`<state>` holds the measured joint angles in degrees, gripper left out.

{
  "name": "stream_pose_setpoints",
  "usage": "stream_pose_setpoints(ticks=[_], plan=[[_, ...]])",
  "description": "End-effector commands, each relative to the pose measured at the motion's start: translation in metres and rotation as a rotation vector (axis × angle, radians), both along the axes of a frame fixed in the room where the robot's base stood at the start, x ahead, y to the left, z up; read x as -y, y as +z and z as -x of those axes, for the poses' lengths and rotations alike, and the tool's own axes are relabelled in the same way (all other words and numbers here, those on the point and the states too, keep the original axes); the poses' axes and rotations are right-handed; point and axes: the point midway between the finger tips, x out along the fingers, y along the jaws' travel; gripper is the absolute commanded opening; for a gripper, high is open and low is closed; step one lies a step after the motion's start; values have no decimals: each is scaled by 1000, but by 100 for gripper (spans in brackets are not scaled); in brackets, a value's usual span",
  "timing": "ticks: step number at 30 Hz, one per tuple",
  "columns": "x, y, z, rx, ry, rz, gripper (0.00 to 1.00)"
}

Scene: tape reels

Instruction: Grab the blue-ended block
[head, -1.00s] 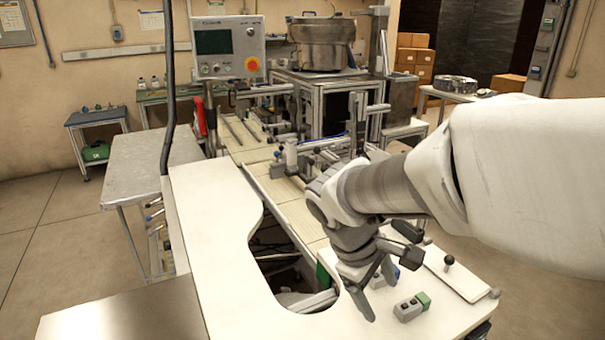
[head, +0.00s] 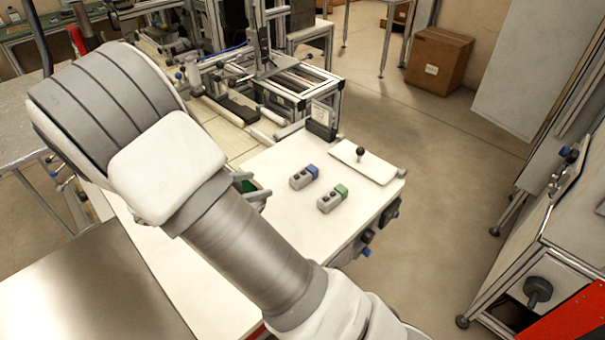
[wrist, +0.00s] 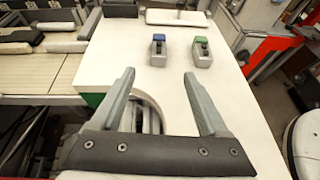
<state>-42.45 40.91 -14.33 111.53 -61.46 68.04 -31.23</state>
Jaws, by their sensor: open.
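The blue-ended block (head: 304,177) is a small grey block with dark spots on top and a blue end. It lies on the white table top (head: 270,155), left of a similar green-ended block (head: 332,199). In the wrist view the blue-ended block (wrist: 158,49) is ahead of my gripper (wrist: 160,78), roughly in line with the gap between the fingers, and the green-ended block (wrist: 202,52) is to its right. My gripper is open, empty and apart from both blocks. In the head view my arm hides most of the gripper.
A white plate with a black knob (head: 362,162) lies behind the blocks near the table's right edge. A small dark stand (head: 321,122) is at the back edge. Metal frame machinery (head: 290,85) stands behind. The table around the blocks is clear.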

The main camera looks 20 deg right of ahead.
Motion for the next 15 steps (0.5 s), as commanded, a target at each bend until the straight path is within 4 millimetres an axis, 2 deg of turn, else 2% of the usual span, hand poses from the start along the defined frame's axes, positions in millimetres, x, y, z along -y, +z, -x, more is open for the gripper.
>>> stream_pose_setpoints(ticks=[5,15], plan=[[6,-6,-6,-13,22,29,78],[69,-34,-26,-15,18,28,78]])
